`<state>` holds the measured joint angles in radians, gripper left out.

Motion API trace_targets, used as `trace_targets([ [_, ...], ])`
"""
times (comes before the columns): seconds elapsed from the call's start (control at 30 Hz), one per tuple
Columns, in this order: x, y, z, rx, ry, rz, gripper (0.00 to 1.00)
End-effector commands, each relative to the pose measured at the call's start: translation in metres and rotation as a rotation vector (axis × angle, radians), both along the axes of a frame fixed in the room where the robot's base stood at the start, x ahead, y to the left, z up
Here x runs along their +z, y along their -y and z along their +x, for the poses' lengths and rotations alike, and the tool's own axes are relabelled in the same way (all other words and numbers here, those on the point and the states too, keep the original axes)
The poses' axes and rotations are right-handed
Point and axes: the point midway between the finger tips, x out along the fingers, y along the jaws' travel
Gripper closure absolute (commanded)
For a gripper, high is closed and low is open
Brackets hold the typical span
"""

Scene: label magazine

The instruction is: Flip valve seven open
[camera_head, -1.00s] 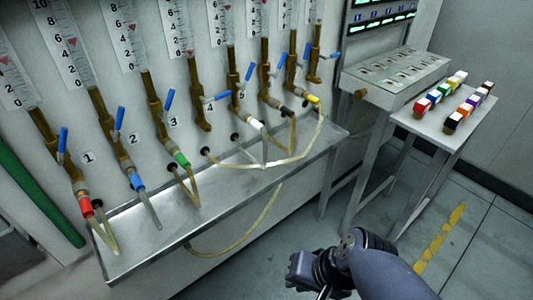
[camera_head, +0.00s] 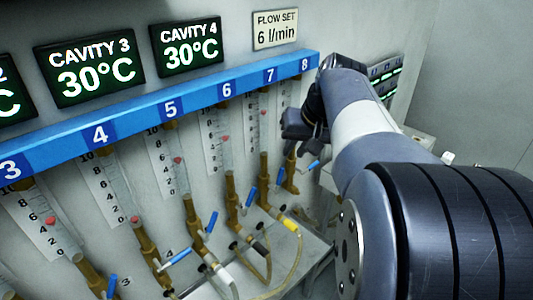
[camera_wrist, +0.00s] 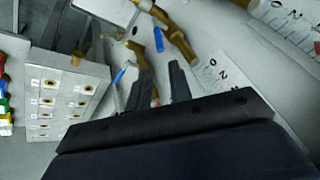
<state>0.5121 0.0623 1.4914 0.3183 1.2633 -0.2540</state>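Valve seven is the brass fitting (camera_head: 264,168) under the rail's label 7 (camera_head: 270,76), with a blue lever (camera_head: 280,178) standing roughly along its pipe. Its flow tube (camera_head: 261,115) above has a red float. My gripper (camera_head: 305,132) is raised near tube eight, to the right of valve seven and above the levers. In the wrist view the two dark fingers (camera_wrist: 160,84) stand apart with nothing between them. Brass fittings (camera_wrist: 178,38) and blue levers (camera_wrist: 159,40) lie beyond the fingertips; their numbers cannot be read there.
Valve eight's lever (camera_head: 314,164) is tilted sideways, close on the right. Valve six's lever (camera_head: 250,196) is close on the left. The blue rail (camera_head: 200,98) runs above the tubes. A grey panel with round holes (camera_wrist: 62,95) is at the wrist view's left.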

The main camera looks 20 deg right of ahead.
Motion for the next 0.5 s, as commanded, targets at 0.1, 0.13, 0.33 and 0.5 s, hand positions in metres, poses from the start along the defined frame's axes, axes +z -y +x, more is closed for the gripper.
trace_targets([
  [0.1,-0.015,-0.003,0.006,0.003,-0.003,0.002,0.80],
  [0.13,-0.020,-0.003,0.008,0.003,-0.004,0.003,0.80],
  [0.33,-0.055,-0.008,0.025,0.003,-0.004,0.003,0.80],
  [0.5,-0.079,-0.011,0.036,0.002,-0.003,0.004,0.80],
])
